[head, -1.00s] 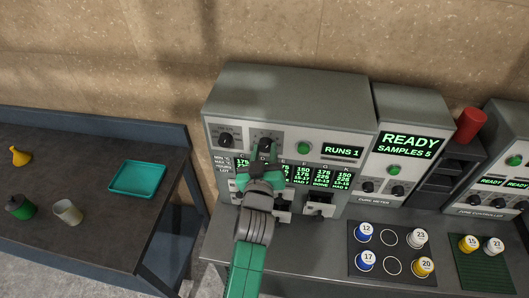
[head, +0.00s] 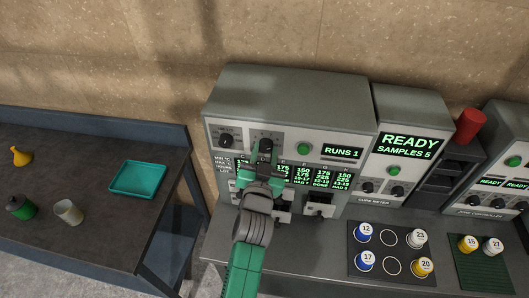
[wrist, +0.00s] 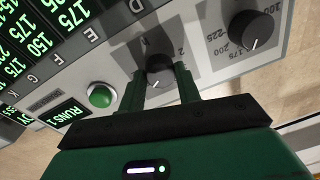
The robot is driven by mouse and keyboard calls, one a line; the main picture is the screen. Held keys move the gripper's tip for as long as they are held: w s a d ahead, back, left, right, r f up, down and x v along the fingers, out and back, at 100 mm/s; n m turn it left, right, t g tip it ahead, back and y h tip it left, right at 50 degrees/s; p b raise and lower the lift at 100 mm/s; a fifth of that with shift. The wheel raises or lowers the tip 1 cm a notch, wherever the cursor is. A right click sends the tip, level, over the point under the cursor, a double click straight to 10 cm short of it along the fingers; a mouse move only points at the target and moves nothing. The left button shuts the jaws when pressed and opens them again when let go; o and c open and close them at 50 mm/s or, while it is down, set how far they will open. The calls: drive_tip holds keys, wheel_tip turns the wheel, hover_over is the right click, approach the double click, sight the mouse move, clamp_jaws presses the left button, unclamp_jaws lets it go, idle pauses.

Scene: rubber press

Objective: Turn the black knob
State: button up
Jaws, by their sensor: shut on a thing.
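A black knob (wrist: 158,70) with a white pointer line sits on the grey front panel of the press, between the green button and a second knob. My gripper (wrist: 158,80) is shut on this knob, one dark green finger on each side of it. In the head view my gripper (head: 263,152) is at the upper panel and mostly hides this knob. The second black knob (wrist: 250,30) has a scale marked from 100 to 225; it also shows in the head view (head: 226,140), left of my gripper and apart from it.
The green button (wrist: 100,95) is beside the held knob, near the RUNS 1 display (head: 342,152). Lit readouts and small drawers lie below. A cure meter (head: 399,146) reading READY, SAMPLES 5 stands to the right. A dark tray (head: 378,238) of numbered samples is in front.

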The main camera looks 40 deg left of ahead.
idle(0.3)
drive_tip(key=o, duration=1)
drive_tip(key=b+v, duration=0.1)
drive_tip(key=v, duration=0.7)
